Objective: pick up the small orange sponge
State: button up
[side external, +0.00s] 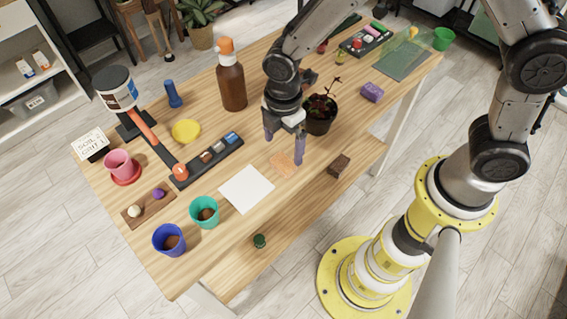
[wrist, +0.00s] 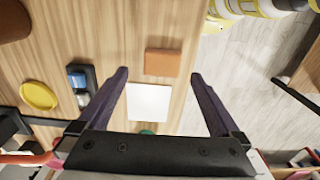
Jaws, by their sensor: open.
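The small orange sponge (side external: 283,164) lies flat on the wooden table beside a white square sheet. In the wrist view the sponge (wrist: 163,62) is an orange-brown block just above the white sheet, with its near edge close to the line between my fingertips. My gripper (side external: 284,146) is open and empty, pointing down above the sponge. In the wrist view my gripper (wrist: 160,75) has its two dark purple fingers spread wide, one on each side of the sponge's width. The gap between fingertips and sponge is hard to judge.
A potted plant (side external: 319,117) stands close behind my gripper. The white sheet (side external: 246,189) lies to the left of the sponge. A dark tray (side external: 208,160), a brown spray bottle (side external: 231,82) and a teal cup (side external: 204,211) stand farther left. A purple block (side external: 372,92) lies at right.

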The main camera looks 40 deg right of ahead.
aim_at(283, 162)
jog(key=f, duration=0.5)
jog(key=shift+s+a, duration=0.15)
jog(key=shift+s, duration=0.05)
jog(key=c, duration=1.3)
jog(key=shift+o, duration=0.2)
jog(key=shift+r, duration=0.1)
